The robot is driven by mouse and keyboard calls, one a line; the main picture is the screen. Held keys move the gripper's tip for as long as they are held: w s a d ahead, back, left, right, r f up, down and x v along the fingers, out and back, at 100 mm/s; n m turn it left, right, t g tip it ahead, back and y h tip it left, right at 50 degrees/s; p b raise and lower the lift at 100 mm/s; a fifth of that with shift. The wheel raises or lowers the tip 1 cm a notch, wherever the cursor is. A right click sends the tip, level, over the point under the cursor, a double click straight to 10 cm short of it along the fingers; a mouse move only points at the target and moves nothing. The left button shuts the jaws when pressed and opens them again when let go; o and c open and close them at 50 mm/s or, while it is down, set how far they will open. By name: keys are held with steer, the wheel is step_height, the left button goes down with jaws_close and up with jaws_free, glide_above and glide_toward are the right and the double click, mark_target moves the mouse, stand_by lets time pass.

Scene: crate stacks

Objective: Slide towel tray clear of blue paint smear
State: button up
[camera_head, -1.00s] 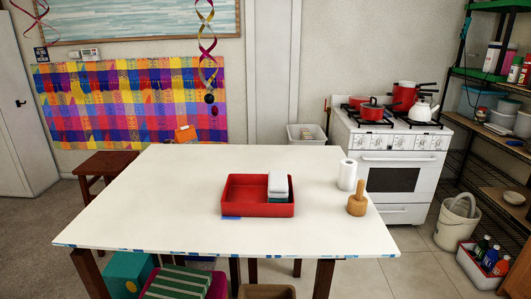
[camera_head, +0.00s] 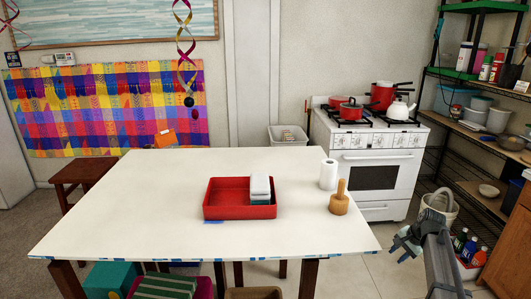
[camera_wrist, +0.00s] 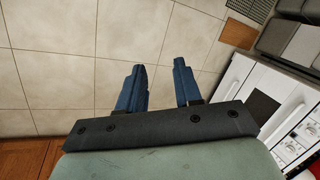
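A red tray (camera_head: 238,212) sits on the white table (camera_head: 130,205), right of its middle. Folded towels (camera_head: 260,188), white over teal, lie in its right part. A small blue paint smear (camera_head: 213,222) shows on the tabletop at the tray's front left edge; whether it runs on under the tray is hidden. My gripper (camera_head: 400,245) is at the right, beyond the table's right edge and well apart from the tray. In the wrist view my gripper (camera_wrist: 160,90) has its two blue fingers apart with nothing between them, over floor tiles.
A paper roll (camera_head: 328,174) and a wooden pestle-like tool (camera_head: 339,204) stand on the table right of the tray. The left tabletop is clear. A stove (camera_head: 375,165) and a shelf rack (camera_head: 470,130) stand behind and to the right.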

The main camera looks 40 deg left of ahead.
steer(key=w+a+r+y, duration=0.1)
steer(key=w+a+r, duration=0.2)
steer(key=a+r, duration=1.4)
step_height(320, 180, up, 13)
steer(key=m+g+h, duration=0.1)
steer(key=m+h, duration=0.4)
glide_above(242, 188)
steer(key=shift+a+f, duration=0.1)
steer(key=shift+f, duration=0.05)
steer(key=shift+f, duration=0.1)
step_height(242, 188, down, 14)
steer(key=shift+r, duration=0.2)
